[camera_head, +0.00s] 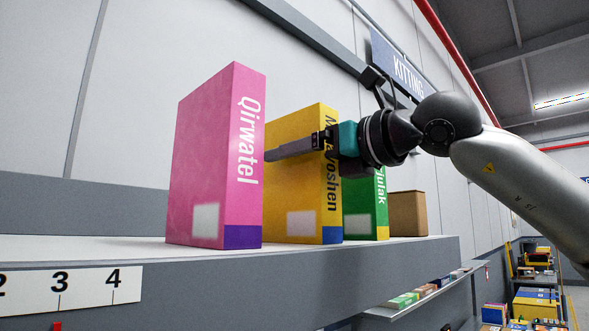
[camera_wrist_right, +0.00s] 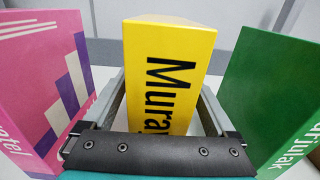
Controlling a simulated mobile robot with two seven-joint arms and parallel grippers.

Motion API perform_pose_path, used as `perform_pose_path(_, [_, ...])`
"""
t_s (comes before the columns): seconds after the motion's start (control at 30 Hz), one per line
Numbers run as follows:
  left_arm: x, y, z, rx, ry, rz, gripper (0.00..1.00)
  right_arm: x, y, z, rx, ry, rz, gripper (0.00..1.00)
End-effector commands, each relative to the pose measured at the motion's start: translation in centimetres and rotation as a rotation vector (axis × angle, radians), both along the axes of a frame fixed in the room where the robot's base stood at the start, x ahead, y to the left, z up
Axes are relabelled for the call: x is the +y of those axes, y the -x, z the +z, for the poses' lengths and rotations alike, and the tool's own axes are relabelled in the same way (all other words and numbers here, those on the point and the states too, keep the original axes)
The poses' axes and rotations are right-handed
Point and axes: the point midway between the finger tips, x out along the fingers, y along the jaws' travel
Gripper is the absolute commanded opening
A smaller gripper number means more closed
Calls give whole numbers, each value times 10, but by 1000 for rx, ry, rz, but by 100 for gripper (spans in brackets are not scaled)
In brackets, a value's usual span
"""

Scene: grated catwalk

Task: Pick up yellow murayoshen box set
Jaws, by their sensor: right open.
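The yellow Murayoshen box set (camera_head: 292,185) stands upright on the shelf, between a pink box and a green box. It also shows in the right wrist view (camera_wrist_right: 178,45), with its lettered spine facing the gripper. My right gripper (camera_head: 272,154) is open at about the box's mid to upper height. One finger lies along the box's left side in the head view. In the right wrist view the gripper's fingers (camera_wrist_right: 162,88) are on either side of the yellow box, with small gaps visible. My left gripper is not in view.
The pink Qirwatel box (camera_head: 205,150) stands close at left, and the green box (camera_head: 358,212) at right, partly behind my gripper. A brown box (camera_head: 407,214) stands farther along the grey shelf (camera_head: 300,275). A wall rises behind; a lower shelf (camera_head: 425,296) holds small boxes.

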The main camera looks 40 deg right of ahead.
Motion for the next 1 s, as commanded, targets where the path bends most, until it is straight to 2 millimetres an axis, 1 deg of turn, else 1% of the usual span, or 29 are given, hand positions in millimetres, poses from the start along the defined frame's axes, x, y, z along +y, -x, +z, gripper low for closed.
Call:
perform_pose_path(0.03, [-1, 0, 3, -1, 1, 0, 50, 0, -5, 1, 3, 0, -1, 91])
perform_pose_path(0.13, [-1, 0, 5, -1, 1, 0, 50, 1, -10, 0, 1, 0, -1, 91])
perform_pose_path(0.37, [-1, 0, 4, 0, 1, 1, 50, 1, -11, 0, 0, 0, -1, 91])
perform_pose_path(0.4, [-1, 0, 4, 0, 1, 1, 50, 1, -11, 0, 0, 0, -1, 90])
perform_pose_path(1.0, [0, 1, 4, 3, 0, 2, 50, 1, -11, 0, 0, 0, -1, 23])
